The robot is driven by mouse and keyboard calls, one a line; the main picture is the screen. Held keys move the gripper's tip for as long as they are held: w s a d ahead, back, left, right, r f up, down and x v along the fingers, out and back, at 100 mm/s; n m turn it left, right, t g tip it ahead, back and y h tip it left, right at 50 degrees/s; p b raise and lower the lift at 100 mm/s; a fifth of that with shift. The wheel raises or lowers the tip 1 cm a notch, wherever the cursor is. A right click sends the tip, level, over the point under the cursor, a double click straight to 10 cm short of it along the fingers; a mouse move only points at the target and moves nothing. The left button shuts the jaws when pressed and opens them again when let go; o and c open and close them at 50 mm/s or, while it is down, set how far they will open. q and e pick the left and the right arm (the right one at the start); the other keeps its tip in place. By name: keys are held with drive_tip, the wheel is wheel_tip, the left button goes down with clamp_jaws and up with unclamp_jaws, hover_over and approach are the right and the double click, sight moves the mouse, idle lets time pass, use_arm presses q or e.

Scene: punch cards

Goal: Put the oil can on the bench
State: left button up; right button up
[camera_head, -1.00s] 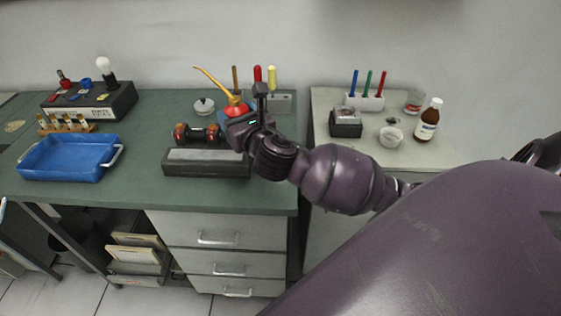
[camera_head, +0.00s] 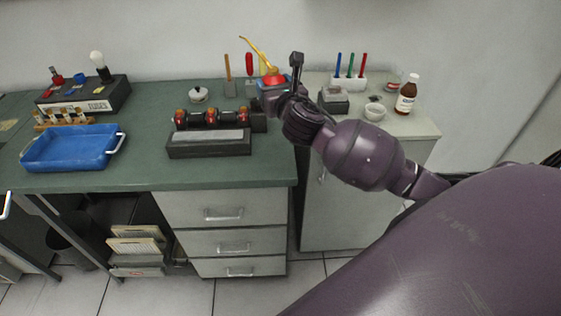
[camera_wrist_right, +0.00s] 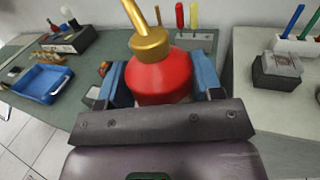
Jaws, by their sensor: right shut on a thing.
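The oil can (camera_head: 272,79) has a red body and a long yellow spout that points up and left in the head view. In the right wrist view the red oil can (camera_wrist_right: 160,78) sits upright between the two blue fingers of my right gripper (camera_wrist_right: 158,82). My right gripper (camera_head: 274,86) is shut on it and holds it near the right end of the green bench (camera_head: 215,180), close to the gap before the pale cabinet. The can's underside is hidden. My left gripper is not in view.
The pale cabinet (camera_head: 410,124) holds a brown bottle (camera_head: 407,94), a pen stand and a dark box. Bare bench lies along the front.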

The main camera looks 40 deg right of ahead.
drive_tip(key=shift+s+f, duration=0.25)
drive_tip(key=shift+f, duration=0.05)
wheel_tip(320, 180, down, 20)
drive_tip(key=b, duration=0.5)
drive_tip(key=shift+b, duration=0.35)
drive_tip(key=shift+f, duration=0.15)
drive_tip(key=o, duration=0.9)
drive_tip(key=shift+o, duration=0.2)
